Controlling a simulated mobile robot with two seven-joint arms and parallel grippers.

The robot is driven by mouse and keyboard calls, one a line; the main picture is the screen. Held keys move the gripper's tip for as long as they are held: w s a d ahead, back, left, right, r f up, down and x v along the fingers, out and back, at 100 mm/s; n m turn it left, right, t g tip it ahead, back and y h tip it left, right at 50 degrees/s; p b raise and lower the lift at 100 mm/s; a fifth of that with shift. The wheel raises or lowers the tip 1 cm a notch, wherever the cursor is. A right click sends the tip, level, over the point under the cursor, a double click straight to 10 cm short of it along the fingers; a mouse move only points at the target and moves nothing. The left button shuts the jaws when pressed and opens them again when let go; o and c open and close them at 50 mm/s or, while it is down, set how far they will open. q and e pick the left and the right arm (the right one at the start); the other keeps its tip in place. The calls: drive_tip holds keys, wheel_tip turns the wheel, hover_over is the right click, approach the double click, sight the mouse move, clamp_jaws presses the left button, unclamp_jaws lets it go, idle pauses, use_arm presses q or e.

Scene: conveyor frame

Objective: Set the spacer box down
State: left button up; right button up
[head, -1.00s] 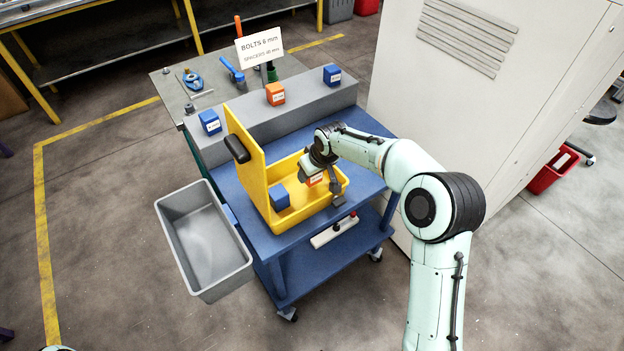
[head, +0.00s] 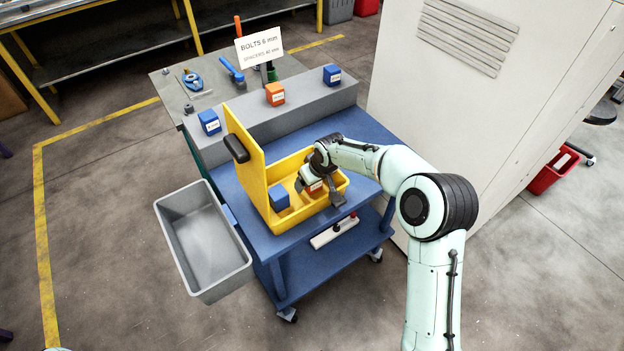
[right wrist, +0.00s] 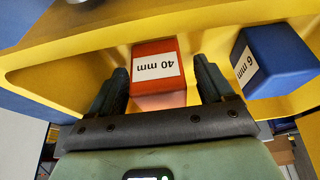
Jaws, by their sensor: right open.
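The spacer box (head: 315,188) is orange with a white label. It stands in the yellow tote (head: 262,163), partly hidden by my right gripper (head: 320,187) in the head view. In the right wrist view the spacer box (right wrist: 158,72) reads "40 mm" and sits between the two fingers of my right gripper (right wrist: 160,80). The fingers are open, with a gap on each side of the box. A blue box (head: 279,197) labelled "6 mm" stands beside it in the tote; it also shows in the right wrist view (right wrist: 273,62). My left gripper is out of view.
The tote stands on a blue cart (head: 365,130). Behind it, a grey ledge (head: 305,103) carries a blue box (head: 209,122), an orange box (head: 275,94) and another blue box (head: 332,75). An empty grey bin (head: 205,240) hangs at the left. A pale cabinet (head: 470,110) stands right.

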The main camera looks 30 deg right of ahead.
drive_tip(key=shift+r, duration=0.25)
drive_tip(key=v, duration=1.1)
drive_tip(key=shift+s+r, duration=0.15)
drive_tip(key=shift+r, duration=0.25)
drive_tip(key=shift+s+f, duration=0.1)
